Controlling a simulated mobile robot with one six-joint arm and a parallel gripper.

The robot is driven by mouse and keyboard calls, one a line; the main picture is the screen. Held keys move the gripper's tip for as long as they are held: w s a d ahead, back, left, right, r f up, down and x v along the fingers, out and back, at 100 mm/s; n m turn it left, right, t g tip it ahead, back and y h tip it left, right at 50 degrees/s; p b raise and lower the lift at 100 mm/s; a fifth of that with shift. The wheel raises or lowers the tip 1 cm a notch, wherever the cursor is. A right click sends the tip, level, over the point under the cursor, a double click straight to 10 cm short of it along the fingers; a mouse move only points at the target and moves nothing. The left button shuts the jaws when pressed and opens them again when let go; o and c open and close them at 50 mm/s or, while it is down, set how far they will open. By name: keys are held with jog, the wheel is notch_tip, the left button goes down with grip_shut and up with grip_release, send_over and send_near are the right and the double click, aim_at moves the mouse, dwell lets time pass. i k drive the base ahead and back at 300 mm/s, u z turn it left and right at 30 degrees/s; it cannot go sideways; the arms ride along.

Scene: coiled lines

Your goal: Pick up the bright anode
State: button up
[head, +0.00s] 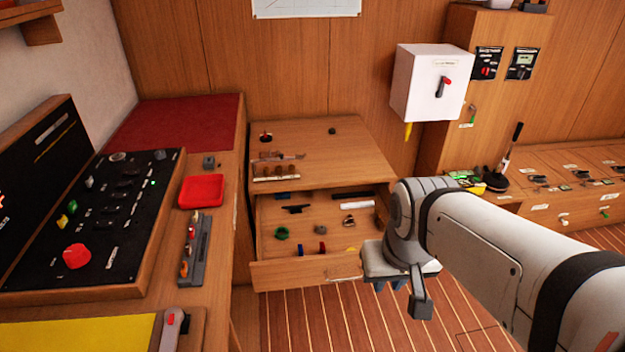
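I cannot tell for certain which small item is the bright anode. No held object shows. My wrist hides the drawer's right end.
The cabinet top (330,150) above the drawer carries a small rack (276,174) and loose tools. A red tray (202,191) and a control panel (95,220) stand at left. A white box (425,80) hangs on the wall. Striped floor (300,325) is clear in front.

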aim_at(322, 229)
jog(key=u, duration=0.05)
jog(key=i, duration=1.45)
jog(key=u, duration=0.15)
